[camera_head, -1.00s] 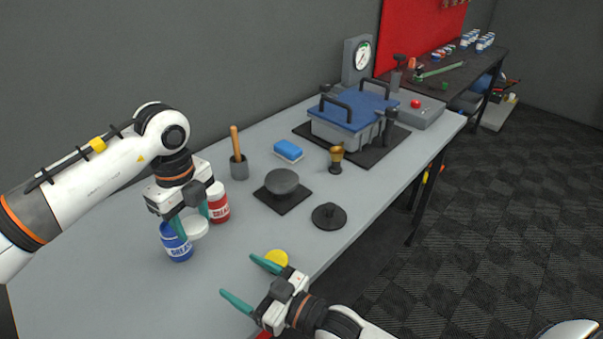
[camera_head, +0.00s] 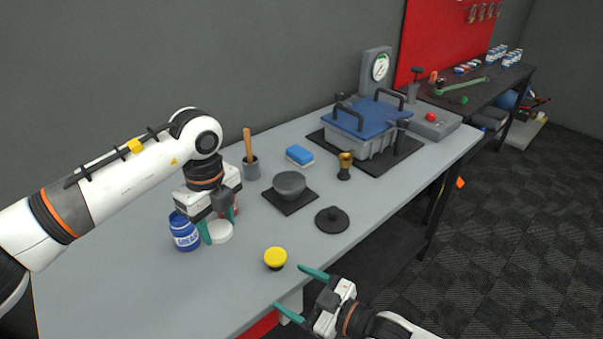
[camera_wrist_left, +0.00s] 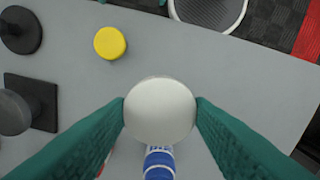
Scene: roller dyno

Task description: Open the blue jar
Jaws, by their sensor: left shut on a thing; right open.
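The blue jar (camera_head: 184,233) stands upright on the table at the left, with no lid on top. Its blue side and white label also show in the wrist view (camera_wrist_left: 159,163). My left gripper (camera_head: 219,229) is shut on a round white lid (camera_head: 220,233), just right of the jar. The lid (camera_wrist_left: 160,111) fills the space between the green fingers in the wrist view. I cannot tell whether the lid touches the table. My right gripper (camera_head: 290,287) is open and empty near the table's front edge. The jar's mouth is partly hidden by the left arm.
A red jar (camera_head: 232,209) is mostly hidden behind my left gripper. A yellow-topped knob (camera_head: 275,257), a black disc (camera_head: 331,220), a grey bowl (camera_head: 289,185) and a pestle cup (camera_head: 251,168) stand to the right. The table between lid and yellow knob is clear.

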